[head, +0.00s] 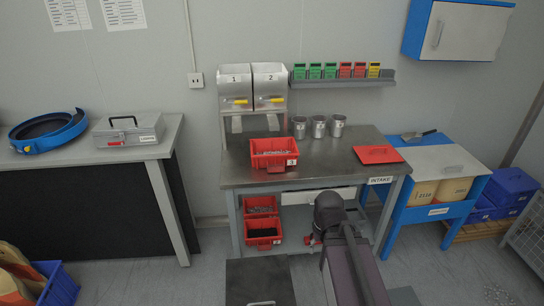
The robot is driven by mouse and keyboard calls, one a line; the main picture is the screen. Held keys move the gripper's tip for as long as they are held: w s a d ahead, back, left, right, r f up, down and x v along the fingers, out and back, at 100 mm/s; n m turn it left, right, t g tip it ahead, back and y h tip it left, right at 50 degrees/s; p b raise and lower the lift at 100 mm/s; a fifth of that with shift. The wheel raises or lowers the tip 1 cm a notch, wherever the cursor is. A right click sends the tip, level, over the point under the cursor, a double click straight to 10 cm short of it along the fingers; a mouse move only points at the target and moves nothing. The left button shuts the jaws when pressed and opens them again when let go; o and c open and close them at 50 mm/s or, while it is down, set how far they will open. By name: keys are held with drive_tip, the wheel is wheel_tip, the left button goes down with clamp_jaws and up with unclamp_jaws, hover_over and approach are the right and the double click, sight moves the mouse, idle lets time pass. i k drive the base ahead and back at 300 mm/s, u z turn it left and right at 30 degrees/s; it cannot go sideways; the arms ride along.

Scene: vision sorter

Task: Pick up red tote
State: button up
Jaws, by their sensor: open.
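A red tote (274,160) with a white number label on its front stands upright on the grey intake bench (235,176), left of the middle. Light-coloured small parts show inside it. Two more red totes sit below the bench top, one (262,211) behind the other (264,243); the rear one holds greyish contents and the front one looks dark inside. My arm reaches up in front of the bench, right of the totes and apart from the tote on top. My gripper cannot be made out; the arm seems to hide it.
Three metal cups (318,126) stand behind the tote to its right. A flat red piece (377,154) lies at the bench's right. Two numbered dispensers (235,88) rise behind the tote. A blue-framed cart (398,214) stands right of the bench. The bench's middle front is clear.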

sight(274, 155)
drive_tip(key=k, duration=0.65)
drive_tip(key=u, duration=0.1)
drive_tip(key=i, duration=1.25)
drive_tip(key=u, duration=0.55)
